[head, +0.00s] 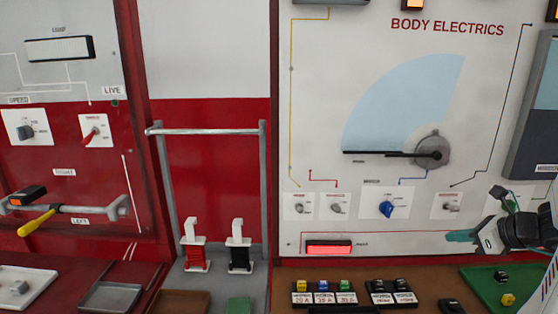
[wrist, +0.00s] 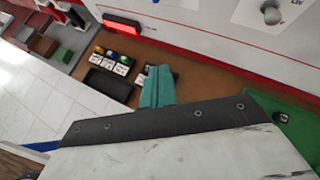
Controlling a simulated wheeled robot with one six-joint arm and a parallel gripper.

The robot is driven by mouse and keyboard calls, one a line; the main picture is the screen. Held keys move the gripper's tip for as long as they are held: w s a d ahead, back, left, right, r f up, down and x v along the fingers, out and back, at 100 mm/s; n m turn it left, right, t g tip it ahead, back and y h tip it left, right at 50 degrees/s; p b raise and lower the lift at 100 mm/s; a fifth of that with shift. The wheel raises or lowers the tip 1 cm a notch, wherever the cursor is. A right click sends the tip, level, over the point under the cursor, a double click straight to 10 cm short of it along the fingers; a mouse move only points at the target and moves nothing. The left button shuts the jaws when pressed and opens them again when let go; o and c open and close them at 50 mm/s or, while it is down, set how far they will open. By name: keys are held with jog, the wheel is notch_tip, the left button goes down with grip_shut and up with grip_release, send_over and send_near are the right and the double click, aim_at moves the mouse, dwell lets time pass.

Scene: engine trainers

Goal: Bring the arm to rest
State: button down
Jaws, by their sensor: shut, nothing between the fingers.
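My gripper (head: 460,237) is at the right of the head view, in front of the lower part of the body electrics board (head: 320,85). Its teal fingers point left and are closed together with nothing between them. In the wrist view the teal fingers (wrist: 157,88) show as one block above the brown bench top. My arm reaches in from the right edge of the head view. The fingers appear apart from the board and the bench, though the exact gap cannot be told.
Labelled fuses (head: 323,292) and relays (head: 390,292) stand on the bench below the board. A green tray (head: 480,285) lies under my gripper. A red lamp (head: 329,248) is lit on the board. A blue knob (head: 386,208) sits left of the gripper. A metal rail (head: 205,131) is further left.

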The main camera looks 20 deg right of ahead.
jog(key=s+a+r+n+g+h, duration=0.1)
jog(key=s+a+r+n+g, duration=0.1)
jog(key=a+n, duration=0.8)
jog(key=s+a+r+n+g, duration=0.3)
jog(key=s+a+n, duration=0.3)
jog(key=a+n, duration=0.4)
jog(key=s+a+r+n+g+h, duration=0.1)
jog(key=s+a+r+n+g, duration=0.2)
jog(key=a+n, duration=0.8)
jog(key=shift+s+n+g+h, duration=0.3)
jog(key=shift+s+n+g, duration=0.2)
jog(key=shift+s+n, duration=0.3)
jog(key=shift+w+a+r, duration=0.1)
